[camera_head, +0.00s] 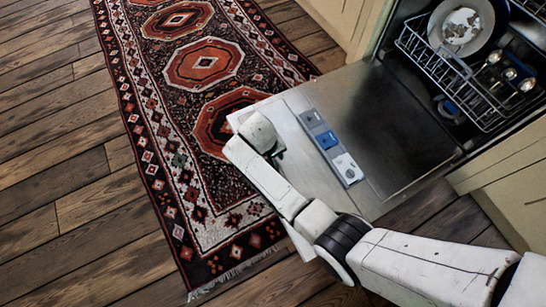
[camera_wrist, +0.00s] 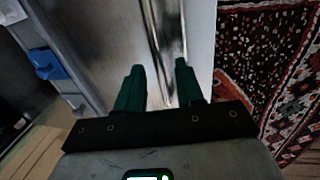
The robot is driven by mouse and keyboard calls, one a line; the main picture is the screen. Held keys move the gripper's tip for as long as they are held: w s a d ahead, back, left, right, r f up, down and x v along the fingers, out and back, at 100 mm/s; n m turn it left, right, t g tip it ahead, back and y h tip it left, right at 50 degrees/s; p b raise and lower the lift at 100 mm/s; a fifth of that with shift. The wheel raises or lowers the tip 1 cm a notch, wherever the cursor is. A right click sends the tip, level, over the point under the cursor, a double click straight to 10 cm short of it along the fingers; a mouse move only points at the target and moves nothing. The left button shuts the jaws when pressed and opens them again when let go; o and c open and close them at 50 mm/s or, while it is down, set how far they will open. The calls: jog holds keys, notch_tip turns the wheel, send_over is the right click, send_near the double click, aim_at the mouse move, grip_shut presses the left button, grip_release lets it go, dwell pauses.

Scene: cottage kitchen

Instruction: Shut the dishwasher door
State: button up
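The dishwasher door (camera_head: 400,125) is folded down open, its metal inner face up, with a blue and grey dispenser (camera_head: 331,147) set in it. In the wrist view the door (camera_wrist: 100,40) fills the upper left, and its dispenser (camera_wrist: 47,65) shows at the left. My gripper (camera_head: 277,154) is at the door's outer end, partly hidden behind my wrist in the head view. In the wrist view my gripper (camera_wrist: 159,66) has two dark green fingers spread apart, with a shiny metal strip of the door between them. I cannot tell whether they touch it.
The dishwasher's wire rack (camera_head: 455,70) holds a plate (camera_head: 465,22) and several utensils at the upper right. Pale cabinets (camera_head: 510,180) flank the opening. A patterned red rug (camera_head: 190,110) lies on the wooden floor (camera_head: 60,130), which is clear at the left.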

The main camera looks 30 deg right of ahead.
jog(key=shift+c, duration=0.5)
grip_shut()
dwell(0.8)
